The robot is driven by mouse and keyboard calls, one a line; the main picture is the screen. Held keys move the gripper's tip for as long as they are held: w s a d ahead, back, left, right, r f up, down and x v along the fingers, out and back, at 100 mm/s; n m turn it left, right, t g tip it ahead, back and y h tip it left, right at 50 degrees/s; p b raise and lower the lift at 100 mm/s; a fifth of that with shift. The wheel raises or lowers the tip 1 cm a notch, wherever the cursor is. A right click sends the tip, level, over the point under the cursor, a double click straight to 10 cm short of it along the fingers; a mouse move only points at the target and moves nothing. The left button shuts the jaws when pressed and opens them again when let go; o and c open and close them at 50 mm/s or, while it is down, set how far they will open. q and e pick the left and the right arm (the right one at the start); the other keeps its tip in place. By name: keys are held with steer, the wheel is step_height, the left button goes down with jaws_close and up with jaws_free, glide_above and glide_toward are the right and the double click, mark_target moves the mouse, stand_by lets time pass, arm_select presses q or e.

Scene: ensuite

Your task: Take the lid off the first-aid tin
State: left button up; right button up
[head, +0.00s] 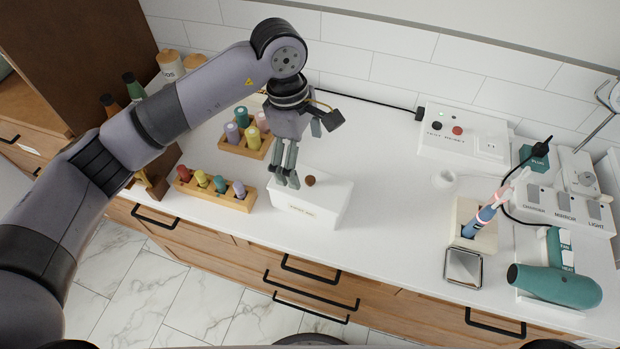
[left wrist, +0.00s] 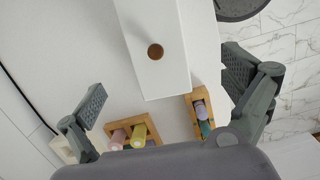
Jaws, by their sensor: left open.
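The first-aid tin (head: 308,220) is a white box with a label on its front, standing near the counter's front edge in the head view. Its white lid (head: 330,188) is on it and bears a round brown knob (head: 310,181). The lid and knob (left wrist: 155,52) also show in the left wrist view. My left gripper (head: 284,180) is over the left end of the tin, beside the knob. My right gripper does not show.
Wooden racks of coloured bottles (head: 215,192) stand left of the tin. A white switch box (head: 462,132) is at the wall. A toothbrush holder (head: 473,226), a metal-rimmed square item (head: 463,265) and a teal hair dryer (head: 556,285) are at the right. The counter right of the tin (head: 390,215) is clear.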

mark_target(310, 178)
arm_select(q)
steer(key=f, duration=0.3)
steer(key=shift+d+p, duration=0.3)
steer(key=shift+p, duration=0.05)
steer(key=shift+f, duration=0.2)
steer(key=f+p, duration=0.2)
steer(key=f, duration=0.2)
steer(key=shift+w+d+f+p, duration=0.1)
steer(key=shift+d+p, duration=0.25)
steer(key=shift+p, duration=0.05)
steer(key=shift+f, duration=0.4)
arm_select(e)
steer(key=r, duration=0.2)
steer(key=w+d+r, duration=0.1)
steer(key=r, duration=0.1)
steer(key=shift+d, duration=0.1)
arm_select(q)
steer(key=shift+c, duration=0.3)
steer(key=c, duration=1.1)
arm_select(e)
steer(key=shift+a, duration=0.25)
arm_select(q)
steer(key=shift+r, duration=0.15)
